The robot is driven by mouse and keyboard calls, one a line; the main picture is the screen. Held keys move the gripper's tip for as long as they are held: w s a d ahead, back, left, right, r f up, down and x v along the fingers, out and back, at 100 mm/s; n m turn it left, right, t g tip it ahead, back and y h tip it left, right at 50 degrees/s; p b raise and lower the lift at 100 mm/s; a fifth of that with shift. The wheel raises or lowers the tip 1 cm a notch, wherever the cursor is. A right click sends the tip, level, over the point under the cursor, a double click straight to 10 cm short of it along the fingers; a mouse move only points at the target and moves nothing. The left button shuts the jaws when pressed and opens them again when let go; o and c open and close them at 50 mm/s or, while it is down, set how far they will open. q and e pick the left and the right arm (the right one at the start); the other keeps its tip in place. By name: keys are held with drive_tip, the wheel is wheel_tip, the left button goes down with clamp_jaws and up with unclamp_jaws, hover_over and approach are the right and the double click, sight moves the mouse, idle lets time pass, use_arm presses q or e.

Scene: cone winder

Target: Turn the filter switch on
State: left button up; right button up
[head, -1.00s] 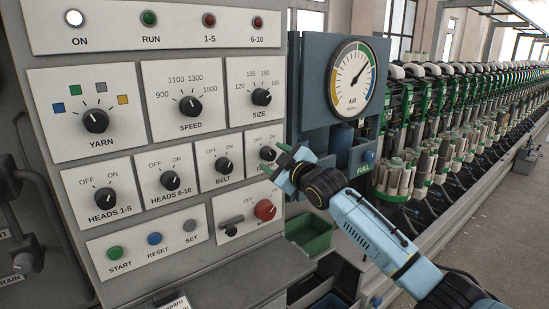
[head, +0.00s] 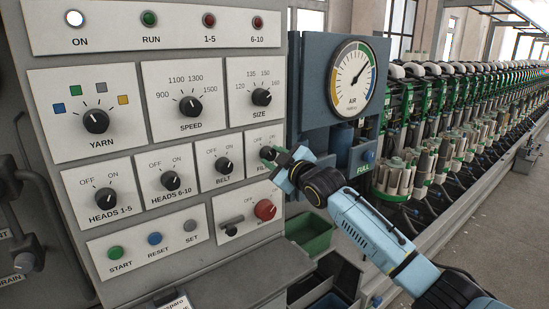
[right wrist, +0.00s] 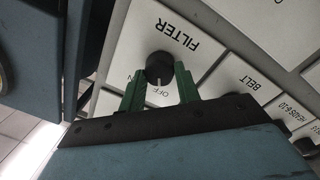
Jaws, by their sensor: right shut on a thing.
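The filter switch is a black round knob (right wrist: 160,65) on a white plate marked FILTER (right wrist: 176,33), which is upside down in the right wrist view. In the head view the plate (head: 255,141) is right of the BELT plate, and my gripper mostly hides the knob. My right gripper (head: 269,160) has its green fingers on either side of the knob and is shut on it; it also shows in the right wrist view (right wrist: 158,77). A pale mark on the knob appears to point towards OFF. My left gripper is not in view.
The BELT knob (head: 223,165) is close on the left, and a red knob (head: 265,210) is just below. A blue unit with an AIR gauge (head: 352,80) stands to the right. A green bin (head: 312,233) is below my right arm.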

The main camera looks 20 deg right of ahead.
drive_tip(key=shift+r+m+p, duration=0.1)
drive_tip(key=shift+m+p, duration=1)
drive_tip(key=m+p, duration=0.1)
drive_tip(key=m, duration=0.1)
drive_tip(key=shift+m+g+p, duration=0.3)
drive_tip(key=shift+p, duration=0.1)
drive_tip(key=m+p, duration=0.1)
drive_tip(key=m, duration=0.2)
drive_tip(key=shift+d+m+p, duration=0.1)
drive_tip(key=shift+m+p, duration=0.5)
drive_tip(key=shift+m, duration=1.1)
drive_tip(key=o, duration=1)
drive_tip(key=shift+c, duration=0.2)
drive_tip(key=v, duration=1.3)
drive_tip(key=shift+d+b, duration=0.2)
drive_tip(key=shift+b, duration=0.15)
